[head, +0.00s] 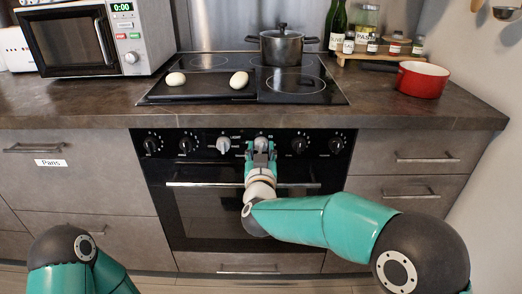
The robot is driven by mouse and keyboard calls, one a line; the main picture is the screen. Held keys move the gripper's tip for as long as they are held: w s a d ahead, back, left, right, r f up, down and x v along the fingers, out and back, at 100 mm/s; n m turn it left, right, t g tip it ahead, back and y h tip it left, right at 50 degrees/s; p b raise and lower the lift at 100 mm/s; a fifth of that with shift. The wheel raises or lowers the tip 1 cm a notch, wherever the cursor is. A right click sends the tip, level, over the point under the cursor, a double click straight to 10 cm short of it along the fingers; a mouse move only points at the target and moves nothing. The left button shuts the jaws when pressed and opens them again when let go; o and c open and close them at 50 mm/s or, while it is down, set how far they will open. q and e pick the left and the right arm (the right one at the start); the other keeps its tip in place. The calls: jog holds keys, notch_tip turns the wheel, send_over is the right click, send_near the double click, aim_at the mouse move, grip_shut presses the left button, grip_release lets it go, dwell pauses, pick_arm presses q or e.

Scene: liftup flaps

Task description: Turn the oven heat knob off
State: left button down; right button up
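The oven's black control panel (205,145) carries a row of knobs below the counter. Two knobs are light grey: one left of centre (223,145), near a small "LIGHT" label, and one right of centre (261,142). The other knobs are black. My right gripper (260,150) is at the light knob right of centre, pointing at the panel, with a finger on either side of it. The gripper partly hides this knob, and I cannot tell whether the fingers touch it. Only part of my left arm shows at the bottom left; its gripper is out of view.
The oven door handle (205,184) runs below the panel, behind my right wrist. On the cooktop (205,88) are a pot (282,48) and two pale oval items. A red saucepan (422,80) stands right, a microwave (95,38) left. The counter edge overhangs the panel.

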jog(key=c, duration=0.6)
jog(key=shift+r+n+p, duration=0.2)
jog(key=shift+n+p, duration=0.4)
jog(key=shift+p, duration=0.3)
jog(key=shift+f+n+p, duration=0.1)
jog(key=shift+n+p, duration=0.4)
jog(key=shift+n, duration=0.1)
jog(key=shift+f, duration=0.1)
jog(key=o, duration=1.2)
jog(key=shift+c, duration=0.2)
